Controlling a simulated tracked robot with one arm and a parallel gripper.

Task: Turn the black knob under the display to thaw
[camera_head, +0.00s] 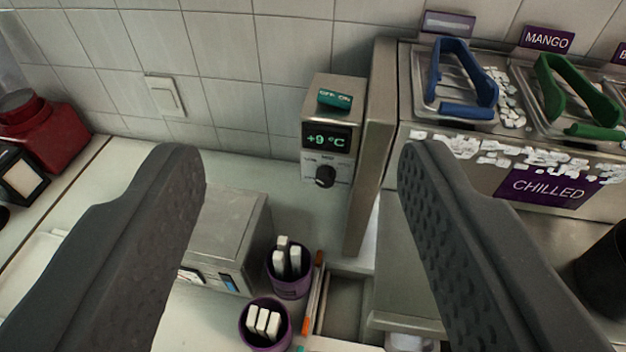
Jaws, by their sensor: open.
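The black knob (325,176) sits on the front of a small steel control box (340,95), below a display (326,138) that reads +9 °C. Small labels surround the knob, but they are too small to read fully, so its setting is unclear. A teal rocker switch (335,99) marked OFF and ON is on top of the box. My gripper (291,165) is open, with one dark finger at each side of the picture. The knob shows between the fingers, farther away, and neither finger appears to touch it.
A chilled counter (450,180) with blue tongs (462,80) and green tongs (575,95) stands right of the box. A steel box (225,235) and purple cups (290,285) (265,335) stand below. A red device (40,130) is far left. A tiled wall closes the back.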

